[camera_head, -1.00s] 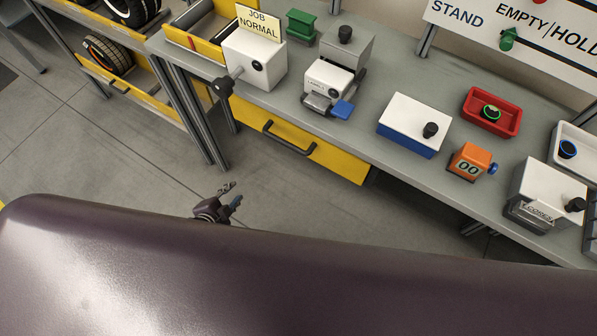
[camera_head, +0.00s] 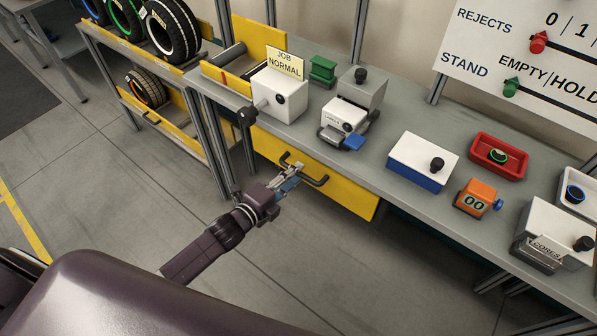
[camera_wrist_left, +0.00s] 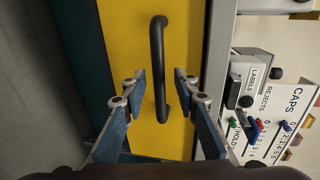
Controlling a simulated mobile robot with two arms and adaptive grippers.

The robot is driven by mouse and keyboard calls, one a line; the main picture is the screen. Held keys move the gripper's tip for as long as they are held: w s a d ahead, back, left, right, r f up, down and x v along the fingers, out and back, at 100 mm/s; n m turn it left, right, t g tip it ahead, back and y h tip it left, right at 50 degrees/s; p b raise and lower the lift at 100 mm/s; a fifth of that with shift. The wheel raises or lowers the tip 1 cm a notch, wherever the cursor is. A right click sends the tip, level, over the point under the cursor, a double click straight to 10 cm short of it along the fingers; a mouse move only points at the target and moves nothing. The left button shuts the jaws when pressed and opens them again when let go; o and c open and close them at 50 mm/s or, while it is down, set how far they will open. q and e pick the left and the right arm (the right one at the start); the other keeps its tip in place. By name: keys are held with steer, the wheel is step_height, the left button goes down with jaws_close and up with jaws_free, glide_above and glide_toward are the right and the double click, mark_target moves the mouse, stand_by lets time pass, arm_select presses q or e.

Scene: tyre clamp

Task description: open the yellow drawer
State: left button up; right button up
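The yellow drawer (camera_head: 343,195) sits under the front edge of the grey workbench, and its front looks flush with the bench. Its dark bar handle (camera_head: 318,182) is in the middle of the front. In the left wrist view the handle (camera_wrist_left: 157,60) stands upright against the yellow drawer front (camera_wrist_left: 185,30). My left gripper (camera_head: 292,173) is at the handle. In the left wrist view the left gripper (camera_wrist_left: 158,88) is open, its blue-padded fingers apart on either side of the handle's lower part. I see no clear contact. My right gripper is not in view.
On the workbench (camera_head: 375,170) stand a white box with a crank (camera_head: 280,98), a label printer (camera_head: 343,118), a white-and-blue box (camera_head: 422,160) and an orange counter (camera_head: 476,198). A tyre rack (camera_head: 150,115) stands at the left. The floor before the drawer is clear.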

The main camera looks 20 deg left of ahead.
arm_select(q)
steer(key=shift+x, duration=1.05)
jaws_close()
steer(key=shift+s+f, duration=0.1)
